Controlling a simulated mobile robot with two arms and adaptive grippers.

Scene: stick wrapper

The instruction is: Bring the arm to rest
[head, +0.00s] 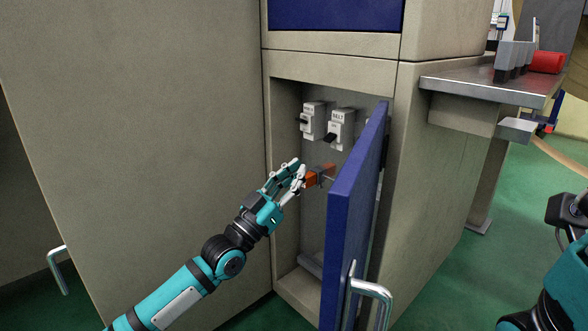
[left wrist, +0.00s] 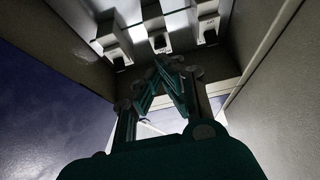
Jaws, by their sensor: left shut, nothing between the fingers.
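My left gripper (head: 299,178) reaches into the mouth of an open cabinet compartment. It is shut with nothing between its fingers. In the head view its fingertips are close to an orange lever (head: 320,175); I cannot tell whether they touch. In the left wrist view the teal fingers (left wrist: 165,82) come together below a row of switch boxes (left wrist: 158,35). My left arm (head: 185,290) is stretched forward from the lower left. Part of my right arm (head: 565,285) shows at the right edge; its fingers are not visible.
The blue cabinet door (head: 350,210) stands open just right of my left gripper, with a metal handle (head: 370,290). A metal shelf (head: 485,87) juts out at right. Green floor (head: 450,290) is clear there.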

